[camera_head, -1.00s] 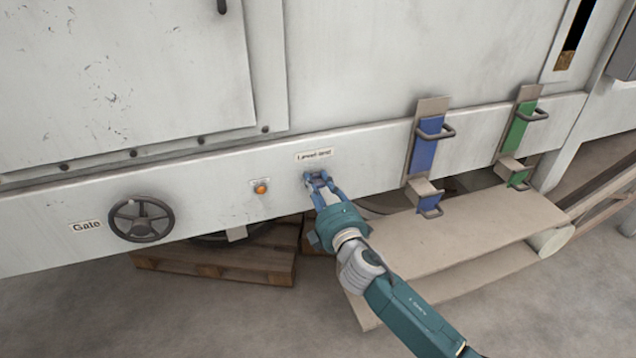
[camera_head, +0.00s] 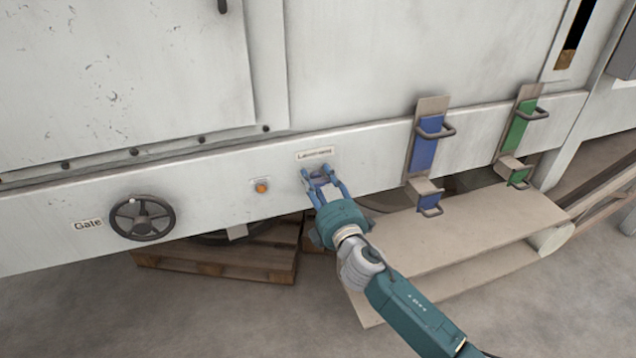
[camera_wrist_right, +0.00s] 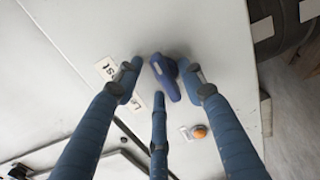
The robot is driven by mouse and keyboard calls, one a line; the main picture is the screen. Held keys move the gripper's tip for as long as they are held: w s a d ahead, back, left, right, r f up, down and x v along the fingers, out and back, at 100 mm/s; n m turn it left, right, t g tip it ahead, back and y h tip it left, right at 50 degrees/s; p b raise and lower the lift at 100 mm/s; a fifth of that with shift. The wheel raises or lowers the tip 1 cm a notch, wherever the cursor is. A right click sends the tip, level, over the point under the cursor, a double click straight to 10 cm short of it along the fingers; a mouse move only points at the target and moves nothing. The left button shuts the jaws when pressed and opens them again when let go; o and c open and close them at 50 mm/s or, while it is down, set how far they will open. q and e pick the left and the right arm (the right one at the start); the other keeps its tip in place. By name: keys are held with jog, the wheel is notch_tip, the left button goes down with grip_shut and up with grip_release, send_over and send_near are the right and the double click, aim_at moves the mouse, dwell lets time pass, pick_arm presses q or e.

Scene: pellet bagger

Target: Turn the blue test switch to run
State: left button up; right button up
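The blue test switch (camera_wrist_right: 165,76) is on the pale machine panel under a small label plate (camera_head: 315,154). In the right wrist view its elongated handle lies between my right gripper's fingers, its narrow end pointing down and slightly right. My right gripper (camera_head: 321,182) is at the panel in the head view, where its blue fingers mostly hide the switch. In the right wrist view the three fingers (camera_wrist_right: 160,88) are spread around the handle. The left finger stands clear; the right one is very close, and I cannot tell whether it touches. My left gripper is not in view.
An orange button (camera_head: 262,187) is left of the switch, and a black gate handwheel (camera_head: 142,217) is farther left. Blue (camera_head: 424,146) and green (camera_head: 516,126) handled latches are to the right. A beige step-like platform (camera_head: 470,235) and a wooden pallet (camera_head: 215,262) are below.

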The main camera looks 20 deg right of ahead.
jog(key=shift+f, duration=0.1)
dwell(0.3)
jog(key=shift+s+f, duration=0.1)
jog(key=shift+s, duration=0.2)
jog(key=s, duration=1.1)
jog(key=shift+s+d, duration=0.25)
